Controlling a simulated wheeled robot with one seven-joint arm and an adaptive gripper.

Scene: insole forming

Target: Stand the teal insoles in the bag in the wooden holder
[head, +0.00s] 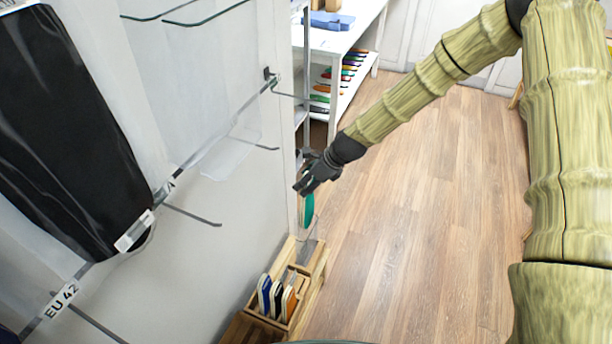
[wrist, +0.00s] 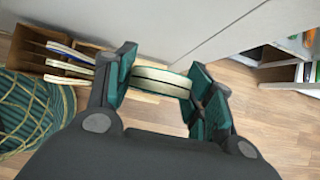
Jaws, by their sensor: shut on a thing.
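My gripper (head: 306,188) is shut on the teal insoles (head: 308,209), which hang upright below it beside the white panel. In the wrist view the gripper (wrist: 162,80) has them pinched edge-on between its two fingers, as a pale stack with teal edges (wrist: 160,74). The clear bag is hard to make out. The wooden holder (head: 257,320) stands on the floor below and nearer, apart from the held insoles. Blue, dark and orange insoles stand in one part of it, and a farther part looks empty. The holder (wrist: 28,45) also shows at upper left in the wrist view.
The white panel with wire hooks (head: 195,217) and a hanging black package (head: 65,130) fills the left. A white shelf unit (head: 345,45) with colourful insoles stands behind my gripper. The wood floor (head: 420,220) to the right is clear.

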